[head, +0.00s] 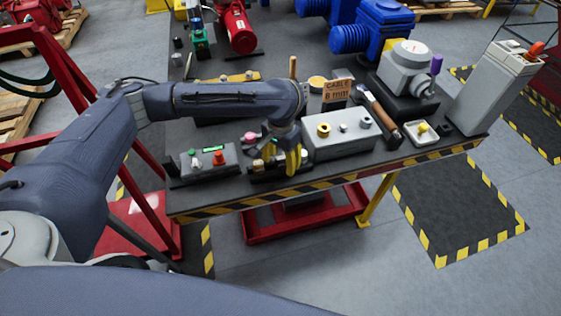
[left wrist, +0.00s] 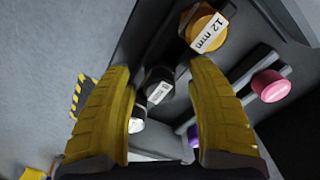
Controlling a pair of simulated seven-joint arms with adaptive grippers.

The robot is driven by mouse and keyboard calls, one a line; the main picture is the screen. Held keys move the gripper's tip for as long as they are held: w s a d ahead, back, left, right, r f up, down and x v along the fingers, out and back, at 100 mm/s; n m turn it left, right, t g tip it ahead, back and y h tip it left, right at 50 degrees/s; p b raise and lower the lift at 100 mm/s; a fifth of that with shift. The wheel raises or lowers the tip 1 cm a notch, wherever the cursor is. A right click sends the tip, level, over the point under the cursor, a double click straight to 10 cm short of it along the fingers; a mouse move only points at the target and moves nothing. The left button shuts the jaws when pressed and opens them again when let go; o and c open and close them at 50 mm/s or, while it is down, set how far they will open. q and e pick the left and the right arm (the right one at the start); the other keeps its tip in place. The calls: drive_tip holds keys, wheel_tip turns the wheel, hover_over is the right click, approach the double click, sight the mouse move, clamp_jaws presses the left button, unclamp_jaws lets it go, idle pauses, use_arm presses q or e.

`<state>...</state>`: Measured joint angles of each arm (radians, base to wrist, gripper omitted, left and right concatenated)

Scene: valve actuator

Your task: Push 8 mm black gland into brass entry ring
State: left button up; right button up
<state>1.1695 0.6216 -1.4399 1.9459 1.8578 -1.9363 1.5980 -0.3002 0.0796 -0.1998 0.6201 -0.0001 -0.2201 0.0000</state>
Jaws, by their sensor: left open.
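My left gripper (head: 293,161) points down at the front of the bench, just left of the grey box (head: 345,146). In the left wrist view its two yellow fingers (left wrist: 161,68) are apart. A small black gland (left wrist: 159,80) with a white label shows between them, with no clear contact; the label is too small to read. A brass-coloured gland labelled 12 mm (left wrist: 203,27) lies beyond the right fingertip. A pink gland (left wrist: 270,86) lies to the right. My right gripper is out of view.
A control box with green and red buttons (head: 209,163) stands left of the gripper. A hammer (head: 377,114), a white tray (head: 421,131) and a CABLE sign (head: 338,92) stand right and behind. A purple piece (left wrist: 193,134) shows low between the fingers.

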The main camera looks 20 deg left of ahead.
use_arm(q)
clamp_jaws()
idle(0.5)
drive_tip(key=shift+r, duration=0.15)
